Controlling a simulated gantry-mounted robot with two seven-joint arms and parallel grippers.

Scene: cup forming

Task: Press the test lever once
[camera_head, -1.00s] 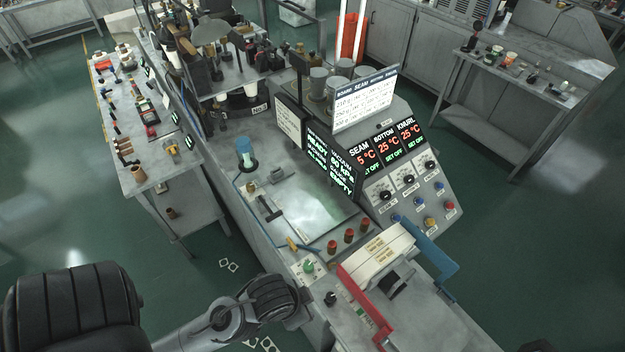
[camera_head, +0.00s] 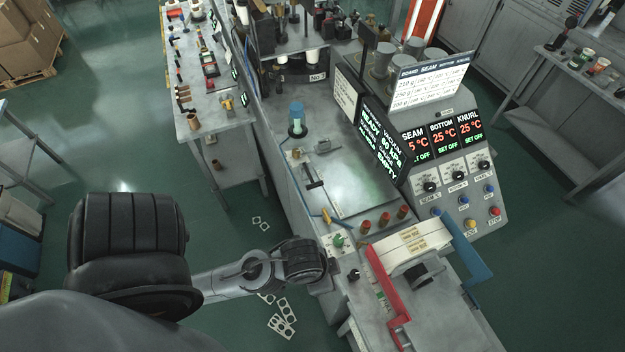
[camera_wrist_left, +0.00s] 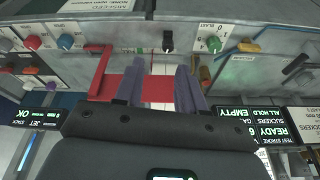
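A small lever with a yellow-orange grip (camera_head: 327,216) stands at the near left edge of the machine bench, beside a green knob (camera_head: 338,241); no readable label confirms it as the test lever. In the left wrist view a yellowish lever (camera_wrist_left: 248,46) shows right of the green knob (camera_wrist_left: 214,44). My left gripper (camera_wrist_left: 158,90) is open, its two purple fingers apart with nothing held. A red bar (camera_wrist_left: 124,84) lies beyond the fingers. In the head view my left wrist is at the bench's near left edge, and its fingers are hidden. My right gripper is out of view.
A red handle (camera_head: 385,285) and a blue handle (camera_head: 467,248) flank a cream block. A black knob (camera_head: 354,274) is near my left wrist. The dark display (camera_head: 382,140) reads READY and EMPTY. White cut pieces lie on the floor.

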